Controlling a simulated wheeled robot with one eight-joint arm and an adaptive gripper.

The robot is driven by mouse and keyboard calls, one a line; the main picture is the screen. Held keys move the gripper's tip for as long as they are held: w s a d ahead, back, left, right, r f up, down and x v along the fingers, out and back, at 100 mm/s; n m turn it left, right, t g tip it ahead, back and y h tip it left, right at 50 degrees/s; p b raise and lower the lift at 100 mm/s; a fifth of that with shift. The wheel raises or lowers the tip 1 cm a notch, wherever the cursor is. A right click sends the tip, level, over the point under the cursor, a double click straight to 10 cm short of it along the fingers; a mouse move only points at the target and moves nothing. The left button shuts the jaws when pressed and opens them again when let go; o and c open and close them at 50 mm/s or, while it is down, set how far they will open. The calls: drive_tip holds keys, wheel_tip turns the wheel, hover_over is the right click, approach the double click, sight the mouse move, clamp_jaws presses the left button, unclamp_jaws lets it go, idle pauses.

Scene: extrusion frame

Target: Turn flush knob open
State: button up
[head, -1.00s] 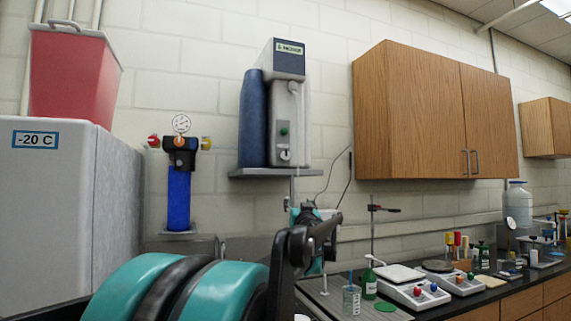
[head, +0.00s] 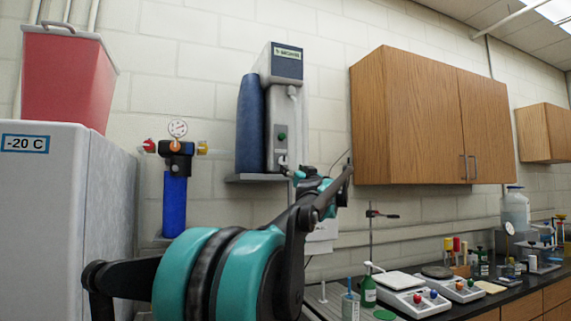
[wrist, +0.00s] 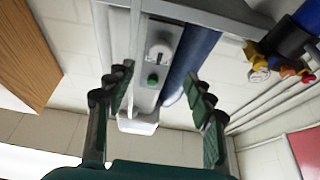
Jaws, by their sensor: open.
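The wall-mounted unit (head: 284,100) is a pale upright box with a dark top label and a blue cylinder at its left. The knob also shows in the head view (head: 283,160), just above the shelf. My gripper (wrist: 160,80) is open and empty in the wrist view, its two dark green fingers spread either side of the unit's front. The knob lies beyond the fingertips, between them in the picture, apparently untouched. In the head view my arm hides most of the gripper.
The shelf (head: 252,178) sits under the unit. A blue filter with a gauge (head: 175,185) hangs to the left, beside a freezer (head: 55,230). A wooden cabinet (head: 425,120) is close on the right. Scales and bottles crowd the counter (head: 470,309) below.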

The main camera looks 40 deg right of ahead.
sight(284, 161)
drive_tip(key=x, duration=0.8)
drive_tip(key=shift+w+d+r, duration=0.1)
drive_tip(key=shift+w+r, duration=0.05)
drive_tip(key=shift+w, duration=0.05)
drive_tip(key=shift+c, duration=0.5)
drive_tip(key=c, duration=1)
drive_tip(key=shift+c, duration=0.2)
